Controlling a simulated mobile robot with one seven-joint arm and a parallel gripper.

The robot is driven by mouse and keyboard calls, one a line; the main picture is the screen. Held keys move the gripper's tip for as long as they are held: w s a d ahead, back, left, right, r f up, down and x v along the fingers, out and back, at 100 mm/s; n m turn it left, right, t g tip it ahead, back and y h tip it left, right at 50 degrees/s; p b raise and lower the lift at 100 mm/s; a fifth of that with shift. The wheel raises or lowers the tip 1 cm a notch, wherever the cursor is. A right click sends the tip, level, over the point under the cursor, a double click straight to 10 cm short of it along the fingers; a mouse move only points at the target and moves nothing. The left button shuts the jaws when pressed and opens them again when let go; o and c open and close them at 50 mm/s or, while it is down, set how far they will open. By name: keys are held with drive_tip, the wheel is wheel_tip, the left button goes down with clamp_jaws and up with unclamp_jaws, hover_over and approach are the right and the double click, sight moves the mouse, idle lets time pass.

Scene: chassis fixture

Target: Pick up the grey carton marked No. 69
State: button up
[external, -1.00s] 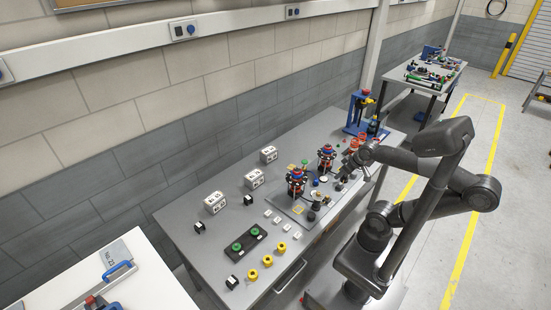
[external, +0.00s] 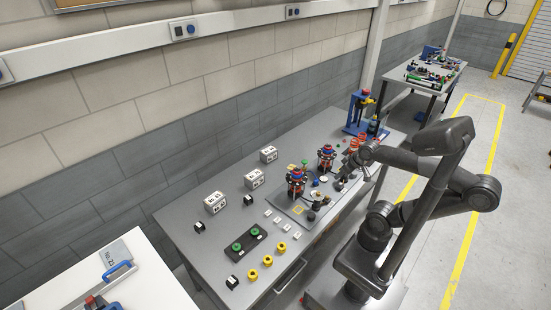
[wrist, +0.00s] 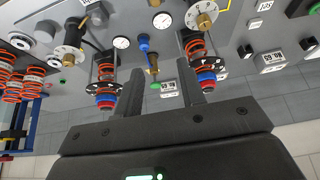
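Three pale grey-white cartons with dark markings stand in a row towards the wall side of the table: a far one (external: 268,154), a middle one (external: 254,179) and a near one (external: 215,203). I cannot read their numbers in the external view.
A grey plate (external: 285,209) carries gauges, knobs and two red-and-black spring posts (external: 296,180), which stand between my gripper and the cartons. A black tray with green parts (external: 244,244) and yellow parts (external: 253,274) lie nearer. A blue stand (external: 357,112) is at the far end.

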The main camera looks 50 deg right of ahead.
idle(0.4)
drive_tip(key=o, duration=1.4)
